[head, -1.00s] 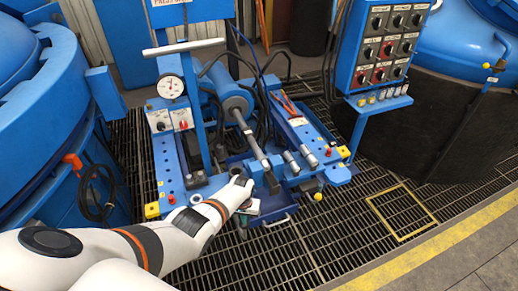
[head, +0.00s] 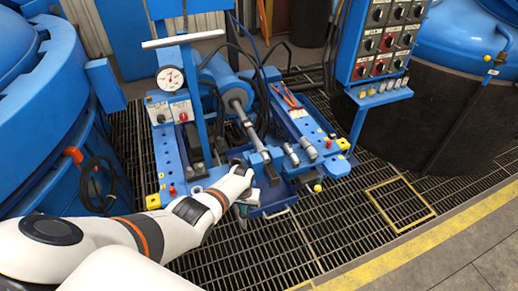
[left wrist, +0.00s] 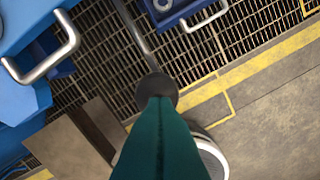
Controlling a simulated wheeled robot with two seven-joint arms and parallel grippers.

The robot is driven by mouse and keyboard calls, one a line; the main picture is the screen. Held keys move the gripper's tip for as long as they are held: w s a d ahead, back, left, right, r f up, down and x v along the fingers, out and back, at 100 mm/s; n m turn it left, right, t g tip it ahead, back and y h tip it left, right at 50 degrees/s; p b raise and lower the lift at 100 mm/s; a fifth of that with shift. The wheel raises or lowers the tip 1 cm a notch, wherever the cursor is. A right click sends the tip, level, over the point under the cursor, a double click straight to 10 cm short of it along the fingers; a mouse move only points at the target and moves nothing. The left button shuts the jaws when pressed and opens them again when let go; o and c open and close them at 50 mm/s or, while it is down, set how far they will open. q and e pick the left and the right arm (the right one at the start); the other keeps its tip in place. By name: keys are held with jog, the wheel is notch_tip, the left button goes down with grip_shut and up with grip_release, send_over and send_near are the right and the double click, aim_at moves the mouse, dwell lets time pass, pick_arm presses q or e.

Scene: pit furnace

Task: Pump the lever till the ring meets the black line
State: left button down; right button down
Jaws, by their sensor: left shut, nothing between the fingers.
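My left gripper (head: 241,210) hangs low at the front of the blue press, beside the blue tray, partly hidden by my wrist. Its teal fingers (left wrist: 162,130) fill the lower middle of the left wrist view and look shut. A grey rod (left wrist: 136,32) with a dark round end (left wrist: 157,86) runs down to the finger tips; it looks like the lever, but I cannot tell whether the fingers touch it. The press's piston rod (head: 246,122) slopes down from the blue cylinder (head: 227,88). I cannot make out the ring or the black line. The right gripper is not in view.
A round gauge (head: 170,78) stands at the press's left. The blue tray (head: 283,207) has a metal handle. A switch panel (head: 382,45) stands at the right, near a black-sided vessel (head: 430,120). Grating covers the floor; the grating at front right is clear.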

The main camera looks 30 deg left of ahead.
pick_arm(q)
notch_tip(320, 180, down, 9)
jog(key=s+d+b, duration=0.1)
jog(key=b, duration=0.5)
jog(key=shift+s+d, duration=0.25)
jog(key=shift+d, duration=0.05)
dwell(0.6)
jog(key=shift+r, duration=0.15)
jog(key=r+p, duration=0.3)
jog(key=w+a+r+p, duration=0.1)
jog(key=r+p, duration=0.1)
jog(key=r, duration=0.2)
jog(key=a+r+p, duration=0.1)
jog(key=r+p, duration=0.2)
jog(key=r, duration=0.1)
jog(key=shift+w+p, duration=0.3)
jog(key=shift+w+f, duration=0.1)
jog(key=shift+f+b, duration=0.1)
jog(key=shift+b, duration=0.2)
